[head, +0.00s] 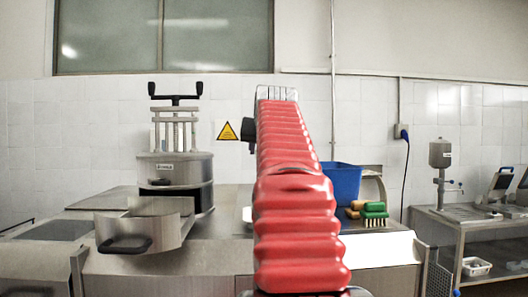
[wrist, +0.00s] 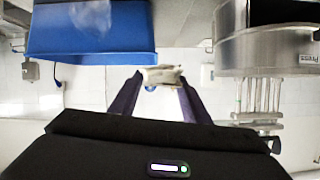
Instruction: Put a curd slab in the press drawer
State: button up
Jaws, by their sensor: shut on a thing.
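My gripper (wrist: 160,82) is shut on a small off-white curd slab (wrist: 163,76) in the wrist view, with a dark finger on each side. In the head view my red arm hides the gripper and the slab. The metal press (head: 175,170) stands left of my arm, with a black cross handle on top; it appears upside down at the right of the wrist view (wrist: 265,45). The press drawer (head: 143,227) is pulled out at the front, with a black handle. Its inside floor is hidden from the head view.
A blue bin (head: 343,182) stands right of my arm and shows at the upper left of the wrist view (wrist: 90,40). A side table (head: 470,222) with equipment stands at the far right. The counter's left part (head: 100,199) is clear.

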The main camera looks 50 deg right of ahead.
jog(key=shift+f, duration=0.1)
jog(key=shift+s+a+f, duration=0.1)
jog(key=shift+f, duration=1)
jog(key=shift+s+f, duration=0.1)
jog(key=shift+f, duration=1)
jog(key=shift+s, duration=0.2)
